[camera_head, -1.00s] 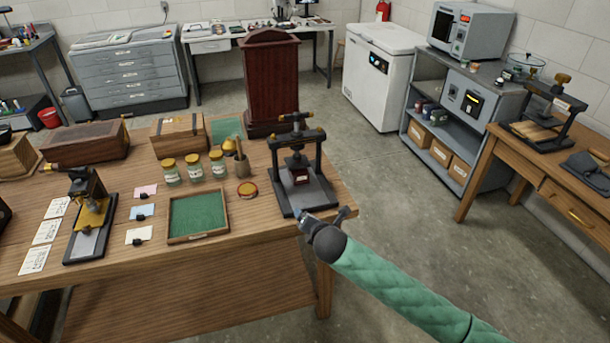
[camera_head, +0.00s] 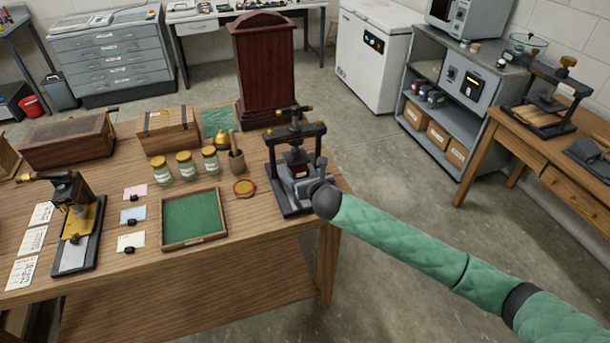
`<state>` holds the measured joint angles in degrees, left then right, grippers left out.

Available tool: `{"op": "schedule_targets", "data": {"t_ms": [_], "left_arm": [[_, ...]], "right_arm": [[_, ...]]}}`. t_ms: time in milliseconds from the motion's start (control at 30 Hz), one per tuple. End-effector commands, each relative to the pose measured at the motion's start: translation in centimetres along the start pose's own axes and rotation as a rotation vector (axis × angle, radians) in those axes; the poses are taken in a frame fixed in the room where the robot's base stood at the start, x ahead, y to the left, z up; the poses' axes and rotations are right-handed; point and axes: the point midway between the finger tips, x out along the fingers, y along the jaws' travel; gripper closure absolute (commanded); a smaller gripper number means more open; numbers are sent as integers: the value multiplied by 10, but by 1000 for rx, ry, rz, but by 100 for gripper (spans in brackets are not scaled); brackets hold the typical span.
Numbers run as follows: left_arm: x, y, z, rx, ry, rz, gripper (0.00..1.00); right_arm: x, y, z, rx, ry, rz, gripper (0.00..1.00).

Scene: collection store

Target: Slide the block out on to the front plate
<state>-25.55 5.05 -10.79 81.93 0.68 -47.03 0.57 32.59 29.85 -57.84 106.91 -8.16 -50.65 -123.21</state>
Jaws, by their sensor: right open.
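A small black press (camera_head: 270,138) with an upright frame and a screw handle on top stands at the right end of the wooden table. The dark red block (camera_head: 297,157) sits under the press's screw, between its posts. The grey front plate (camera_head: 284,203) reaches toward the table's front edge and is partly covered by my arm. My right gripper (camera_head: 304,184) is over this plate, in front of the block, with its fingers open. I cannot tell whether it touches the block. My left gripper is not in view.
A green-lined tray (camera_head: 222,233) lies left of the press. A tall dark red cabinet (camera_head: 264,65) rises behind. The table's right edge is close to the press.

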Motion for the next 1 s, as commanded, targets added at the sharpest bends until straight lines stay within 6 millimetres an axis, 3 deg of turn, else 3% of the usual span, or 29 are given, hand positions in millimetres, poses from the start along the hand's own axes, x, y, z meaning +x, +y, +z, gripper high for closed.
{"op": "schedule_targets", "data": {"t_ms": [267, 700, 1000], "left_arm": [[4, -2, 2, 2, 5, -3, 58], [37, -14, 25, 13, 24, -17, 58], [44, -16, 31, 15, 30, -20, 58]], "right_arm": [[11, 0, 2, 2, 0, 0, 20], [67, 0, 2, 3, 1, -1, 20], [78, 0, 0, 3, 0, 1, 20]]}}
